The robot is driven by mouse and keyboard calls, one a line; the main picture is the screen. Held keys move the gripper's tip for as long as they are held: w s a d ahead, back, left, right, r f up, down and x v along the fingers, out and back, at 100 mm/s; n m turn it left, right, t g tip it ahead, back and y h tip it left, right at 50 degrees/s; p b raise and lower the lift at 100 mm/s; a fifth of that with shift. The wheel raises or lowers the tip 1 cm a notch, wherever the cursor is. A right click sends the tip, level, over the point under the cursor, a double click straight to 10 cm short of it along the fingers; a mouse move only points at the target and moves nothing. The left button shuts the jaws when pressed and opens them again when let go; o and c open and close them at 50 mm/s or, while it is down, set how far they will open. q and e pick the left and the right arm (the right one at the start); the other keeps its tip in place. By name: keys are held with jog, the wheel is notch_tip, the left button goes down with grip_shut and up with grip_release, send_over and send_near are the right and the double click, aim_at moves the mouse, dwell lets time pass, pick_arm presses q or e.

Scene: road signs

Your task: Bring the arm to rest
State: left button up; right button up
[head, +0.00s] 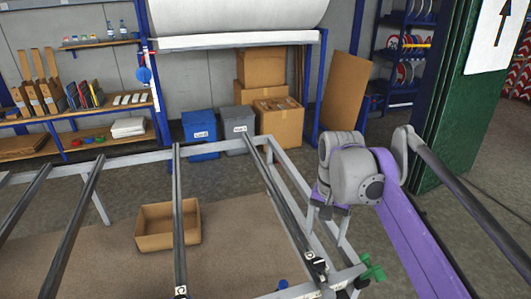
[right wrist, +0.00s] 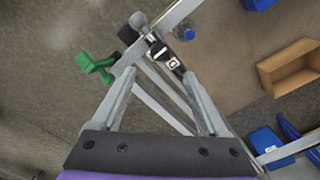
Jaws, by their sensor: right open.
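My right arm comes in from the right in the head view, with a purple forearm and a grey wrist. My right gripper (head: 326,208) is largely hidden below that wrist, above the right side of the metal frame (head: 283,205). In the right wrist view, my right gripper (right wrist: 158,76) has its two grey fingers spread apart, with nothing held between them. The frame's rail and a black fitting with a pale label (right wrist: 168,62) show beyond the fingertips. My left gripper is not in view.
A green knob (head: 372,268) sits at the frame's near right corner. Blue (head: 199,133) and grey (head: 237,128) bins and stacked cartons (head: 279,124) stand behind. A green post (head: 455,100) rises at right.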

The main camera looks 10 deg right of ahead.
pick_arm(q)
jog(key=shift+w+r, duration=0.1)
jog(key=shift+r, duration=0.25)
pick_arm(e)
jog(key=s+a+f+n+t, duration=0.2)
jog(key=s+a+f+n, duration=0.1)
jog(key=s+f, duration=0.4)
jog(key=s+a+f+n+t, duration=0.3)
jog(key=s+f+n, duration=0.2)
jog(key=s+f, duration=0.3)
notch_tip(320, 180, down, 3)
jog(key=shift+s+a+r, duration=0.2)
jog(key=shift+s+a, duration=0.05)
jog(key=shift+a, duration=0.1)
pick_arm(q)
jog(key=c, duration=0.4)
pick_arm(e)
jog(key=c, duration=0.4)
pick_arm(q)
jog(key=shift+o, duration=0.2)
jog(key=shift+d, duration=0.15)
pick_arm(e)
jog(key=shift+d, duration=0.1)
jog(key=shift+c, duration=0.2)
